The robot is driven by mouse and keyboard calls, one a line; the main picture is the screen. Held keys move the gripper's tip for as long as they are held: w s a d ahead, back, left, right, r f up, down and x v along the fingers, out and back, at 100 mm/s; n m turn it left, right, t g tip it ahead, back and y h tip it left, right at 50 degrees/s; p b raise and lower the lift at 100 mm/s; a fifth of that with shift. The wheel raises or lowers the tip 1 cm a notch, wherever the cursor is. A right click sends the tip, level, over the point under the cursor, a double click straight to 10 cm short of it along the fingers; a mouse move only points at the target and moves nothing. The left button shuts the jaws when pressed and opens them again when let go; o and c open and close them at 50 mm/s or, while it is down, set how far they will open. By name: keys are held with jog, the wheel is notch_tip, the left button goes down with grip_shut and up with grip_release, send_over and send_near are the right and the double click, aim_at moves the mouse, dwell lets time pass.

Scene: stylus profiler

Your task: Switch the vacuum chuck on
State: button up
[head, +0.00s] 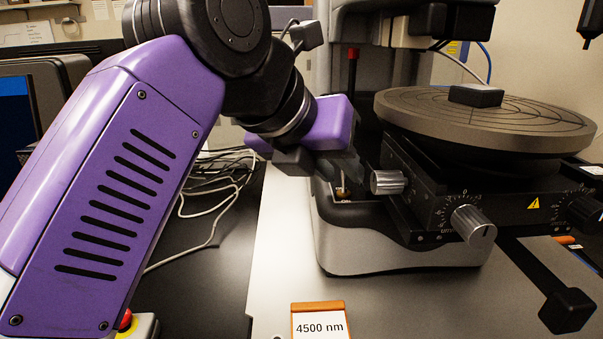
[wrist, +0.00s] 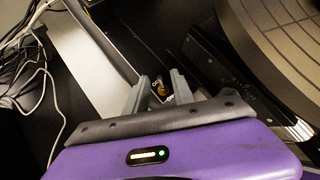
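The vacuum chuck (head: 420,112) is a round grey disc with ring grooves, at the right in the head view. It also shows in the wrist view (wrist: 270,45). A small brass-coloured toggle switch (wrist: 158,86) shows between my fingers in the wrist view. Its base (head: 342,197) shows in the head view, low on the instrument and left of the stage; its lever position cannot be told. My gripper (head: 350,180) points down over the switch. Its fingers (wrist: 160,77) are apart, one on each side of the switch, with no clear contact.
A black block (head: 475,96) sits on the chuck. Silver knobs (head: 388,182) (head: 473,224) stick out of the stage close to my gripper. A red-tipped post (head: 352,68) stands behind. Loose cables (head: 215,185) lie at the left. A "4500 nm" card (head: 319,322) stands in front.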

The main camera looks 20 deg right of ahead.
jog(key=shift+w+d+f, duration=0.1)
jog(key=shift+d+f, duration=0.1)
jog(key=shift+f, duration=0.05)
grip_shut()
